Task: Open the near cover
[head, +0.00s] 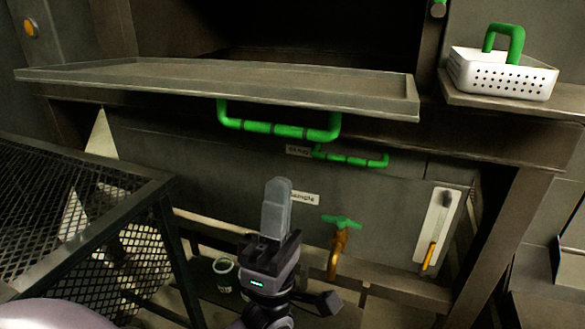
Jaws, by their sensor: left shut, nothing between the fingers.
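A wide grey metal panel (250,78) with a raised rim lies flat, jutting out before a dark opening. It looks like a cover folded down, but I cannot tell for sure that it is the near cover. A large green bar handle (277,129) hangs under its front edge. A smaller green handle (350,158) sits on the machine's front below, by a label. My left gripper (277,190) points up below the large handle, in front of the machine's face. Its fingers are together and empty, apart from both handles in the picture. My right gripper is out of view.
A black mesh platform (75,205) stands at left. A white perforated basket (503,75) with a green handle sits on a ledge at right. Below are an orange tap with green handle (341,222), a lever on a white plate (435,230) and a small cup (223,272).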

